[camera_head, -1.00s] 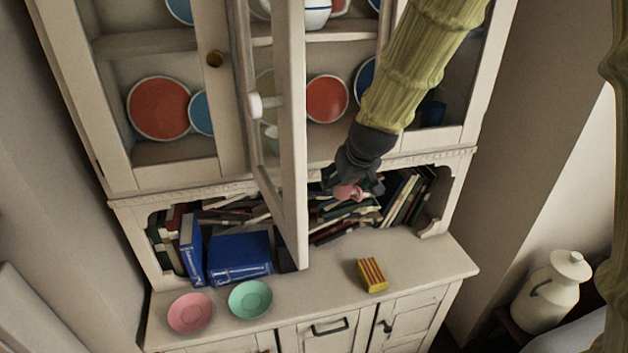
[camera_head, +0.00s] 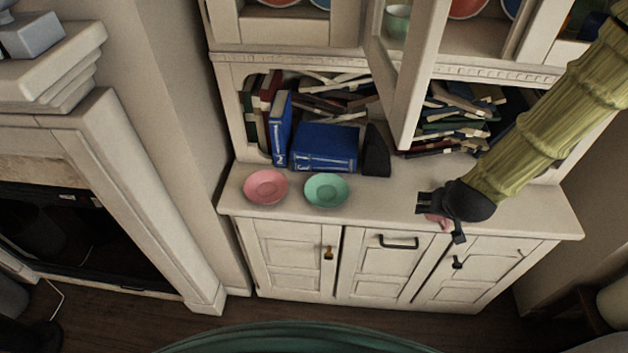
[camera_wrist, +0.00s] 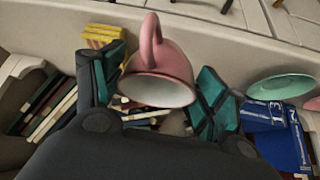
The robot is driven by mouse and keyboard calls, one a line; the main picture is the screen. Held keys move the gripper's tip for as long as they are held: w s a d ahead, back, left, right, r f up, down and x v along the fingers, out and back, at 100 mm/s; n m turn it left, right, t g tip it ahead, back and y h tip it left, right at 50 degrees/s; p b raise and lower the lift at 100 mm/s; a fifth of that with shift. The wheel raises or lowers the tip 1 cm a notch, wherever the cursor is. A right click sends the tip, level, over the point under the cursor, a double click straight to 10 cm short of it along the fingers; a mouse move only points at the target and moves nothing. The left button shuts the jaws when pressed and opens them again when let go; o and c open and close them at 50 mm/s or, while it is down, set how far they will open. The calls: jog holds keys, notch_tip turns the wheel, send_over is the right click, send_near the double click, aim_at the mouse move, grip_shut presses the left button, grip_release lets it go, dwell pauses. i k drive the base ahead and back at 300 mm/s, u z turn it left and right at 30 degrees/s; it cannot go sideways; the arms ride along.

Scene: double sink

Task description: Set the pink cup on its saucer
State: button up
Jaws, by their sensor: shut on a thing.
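The pink cup (camera_head: 437,222) is mostly hidden by my gripper (camera_head: 438,214) in the head view. In the wrist view the cup (camera_wrist: 172,55) sits between the two fingers of my gripper (camera_wrist: 155,90), which is shut on it. Its handle points to the top of that picture and its pale inside faces the camera. The pink saucer (camera_head: 266,187) lies empty at the left end of the cabinet counter, well left of my gripper. Its edge shows at the right of the wrist view (camera_wrist: 314,104).
A green saucer (camera_head: 326,190) lies just right of the pink one. Blue books (camera_head: 324,147) stand behind them. An open cabinet door (camera_head: 408,85) hangs above the counter (camera_head: 385,190). A yellow block (camera_wrist: 104,36) shows in the wrist view. The counter between green saucer and gripper is clear.

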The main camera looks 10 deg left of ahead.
aim_at(270, 192)
jog(key=z, duration=2.45)
jog(key=k, duration=2.5)
jog(key=u, duration=2)
jog(key=i, duration=0.55)
jog(key=u, duration=0.05)
